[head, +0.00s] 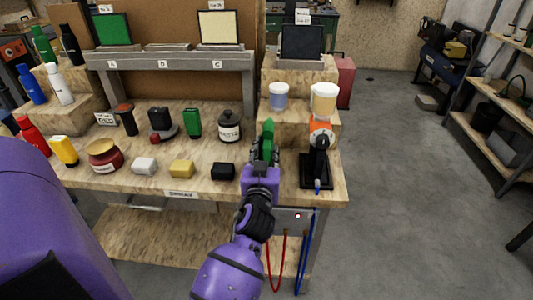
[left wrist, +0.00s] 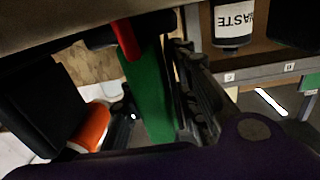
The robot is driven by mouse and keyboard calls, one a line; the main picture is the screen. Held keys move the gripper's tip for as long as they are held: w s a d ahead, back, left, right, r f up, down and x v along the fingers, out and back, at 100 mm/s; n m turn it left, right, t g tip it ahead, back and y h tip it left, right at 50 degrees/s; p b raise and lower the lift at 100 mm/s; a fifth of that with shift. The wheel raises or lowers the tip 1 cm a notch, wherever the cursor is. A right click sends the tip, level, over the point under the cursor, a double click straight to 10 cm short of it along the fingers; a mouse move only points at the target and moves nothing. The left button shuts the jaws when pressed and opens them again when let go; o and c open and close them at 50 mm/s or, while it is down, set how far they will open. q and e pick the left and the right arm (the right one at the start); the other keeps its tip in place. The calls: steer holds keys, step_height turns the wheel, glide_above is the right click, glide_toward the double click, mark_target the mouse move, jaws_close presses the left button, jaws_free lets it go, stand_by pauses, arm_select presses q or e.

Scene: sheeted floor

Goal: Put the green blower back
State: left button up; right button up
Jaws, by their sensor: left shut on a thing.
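My left gripper (head: 263,165) is shut on the green blower (head: 267,142), held upright at the bench's right part, left of the orange and black stand device. In the left wrist view the blower (left wrist: 155,95) runs between the fingers, with a red part against its upper end. Its lower part is hidden by the gripper in the head view. The grey rack (head: 170,62) at the bench's back carries labels A, B and C, with a green panel above A and a cream panel above C. My right gripper is not in view.
The orange and black device (head: 319,150) stands close to the right of my gripper. The dark WASTE jar (head: 229,127) is to its left. Open floor lies right.

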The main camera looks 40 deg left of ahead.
arm_select(q)
steer(key=shift+r, duration=0.1)
steer(key=shift+f, duration=0.2)
steer(key=o, duration=0.7)
steer(key=shift+r, duration=0.1)
